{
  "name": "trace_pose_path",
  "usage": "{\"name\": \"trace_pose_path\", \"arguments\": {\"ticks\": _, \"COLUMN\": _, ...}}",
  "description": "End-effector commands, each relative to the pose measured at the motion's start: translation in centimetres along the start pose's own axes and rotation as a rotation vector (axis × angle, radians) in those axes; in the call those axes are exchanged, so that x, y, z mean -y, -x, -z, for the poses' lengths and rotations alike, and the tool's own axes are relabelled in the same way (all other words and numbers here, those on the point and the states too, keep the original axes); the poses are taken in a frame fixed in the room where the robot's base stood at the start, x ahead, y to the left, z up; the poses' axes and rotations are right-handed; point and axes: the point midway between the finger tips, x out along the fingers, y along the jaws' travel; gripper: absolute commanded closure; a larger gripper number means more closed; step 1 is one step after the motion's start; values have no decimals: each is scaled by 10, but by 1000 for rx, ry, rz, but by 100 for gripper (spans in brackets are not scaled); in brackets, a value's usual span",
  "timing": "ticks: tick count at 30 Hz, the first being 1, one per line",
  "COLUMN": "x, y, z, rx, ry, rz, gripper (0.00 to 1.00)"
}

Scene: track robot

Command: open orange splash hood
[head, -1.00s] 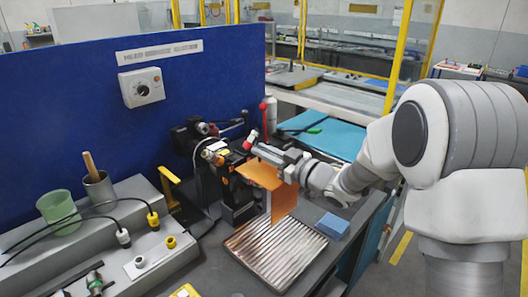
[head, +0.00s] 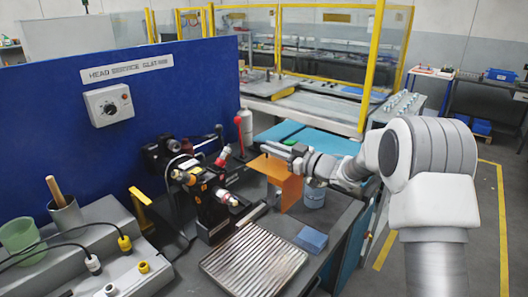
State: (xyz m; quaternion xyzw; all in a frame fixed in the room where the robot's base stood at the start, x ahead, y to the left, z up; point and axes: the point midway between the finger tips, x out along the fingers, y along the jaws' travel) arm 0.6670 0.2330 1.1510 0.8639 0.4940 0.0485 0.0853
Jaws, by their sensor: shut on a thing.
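The orange splash hood (head: 291,192) is a bent sheet with a sloping top panel and an upright face. It stands behind and to the right of the black machine head (head: 212,196), with the worktop showing between them. My gripper (head: 274,150) reaches in from the right and is shut at the hood's upper edge. The exact grip is small and partly hidden by the gripper body. The machine's front, with its orange and white fittings, is uncovered.
A light blue tub (head: 315,194) stands just right of the hood. A red-knobbed lever (head: 239,121) and a grey bottle (head: 246,127) rise behind.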

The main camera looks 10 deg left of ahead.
Motion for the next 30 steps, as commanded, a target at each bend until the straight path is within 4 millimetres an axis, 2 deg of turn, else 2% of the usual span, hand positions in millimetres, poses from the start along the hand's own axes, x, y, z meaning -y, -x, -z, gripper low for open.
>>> {"name": "trace_pose_path", "arguments": {"ticks": 6, "x": -8, "y": 0, "z": -1, "rx": 0, "ry": 1, "rz": -1, "gripper": 100}}
{"name": "trace_pose_path", "arguments": {"ticks": 17, "x": -9, "y": 0, "z": -2, "rx": 0, "ry": 1, "rz": -1, "gripper": 100}}
{"name": "trace_pose_path", "arguments": {"ticks": 18, "x": -9, "y": 0, "z": -2, "rx": -1, "ry": 1, "rz": -1, "gripper": 82}}
{"name": "trace_pose_path", "arguments": {"ticks": 22, "x": -9, "y": 0, "z": -2, "rx": -1, "ry": 0, "rz": 0, "gripper": 58}}
{"name": "trace_pose_path", "arguments": {"ticks": 30, "x": -8, "y": 0, "z": -2, "rx": 0, "ry": 0, "rz": 0, "gripper": 58}}
